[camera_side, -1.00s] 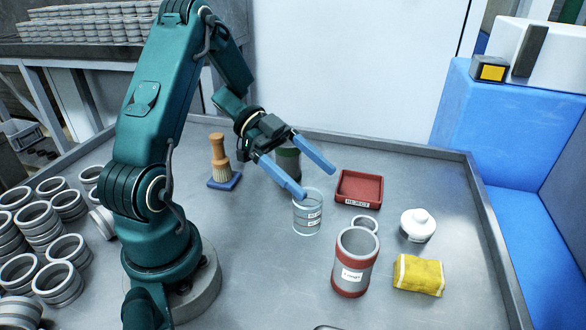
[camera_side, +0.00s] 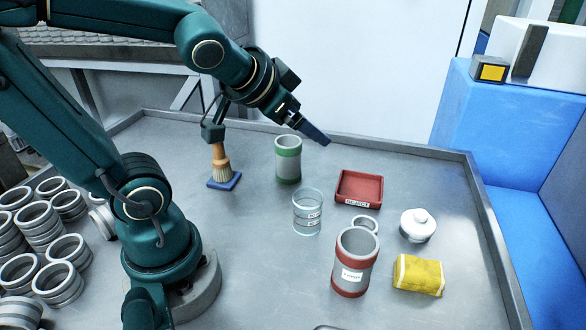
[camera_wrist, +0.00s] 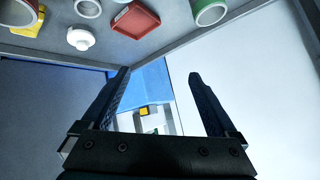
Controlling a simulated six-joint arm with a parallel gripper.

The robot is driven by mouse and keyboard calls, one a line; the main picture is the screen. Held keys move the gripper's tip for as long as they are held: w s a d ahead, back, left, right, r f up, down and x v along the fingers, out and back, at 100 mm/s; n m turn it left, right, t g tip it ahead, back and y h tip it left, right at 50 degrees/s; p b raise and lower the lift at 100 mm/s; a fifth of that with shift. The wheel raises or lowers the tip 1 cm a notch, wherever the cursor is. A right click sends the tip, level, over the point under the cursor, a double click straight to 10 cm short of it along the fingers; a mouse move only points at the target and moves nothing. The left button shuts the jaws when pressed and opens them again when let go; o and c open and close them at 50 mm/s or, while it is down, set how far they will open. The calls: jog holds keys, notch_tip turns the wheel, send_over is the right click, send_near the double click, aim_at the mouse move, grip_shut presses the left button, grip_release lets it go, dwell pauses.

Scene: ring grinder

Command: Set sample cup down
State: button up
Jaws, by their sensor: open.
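A clear glass cup with small labels (camera_side: 307,212) stands upright on the grey table in the side view; I take it for the sample cup. My gripper (camera_side: 312,131) is up and behind it, well clear of it, with nothing seen in its jaws. In the wrist view, my gripper (camera_wrist: 158,75) shows two fingers wide apart with only background between them. I cannot make out the clear cup surely in the wrist view.
Around the cup stand a green-banded cup (camera_side: 288,160), a red reject tray (camera_side: 360,187), a ring (camera_side: 366,224), a red-banded cup (camera_side: 354,262), a white lidded jar (camera_side: 417,226) and a yellow cloth (camera_side: 419,275). A brush (camera_side: 219,162) is behind left. Several rings crowd the left.

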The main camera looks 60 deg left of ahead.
jog(key=s+d+f+g+h, duration=0.3)
jog(key=s+d, duration=0.4)
jog(key=s, duration=0.2)
jog(key=shift+s+d+f+g+h, duration=0.25)
jog(key=shift+s+g+h, duration=0.05)
dwell(0.5)
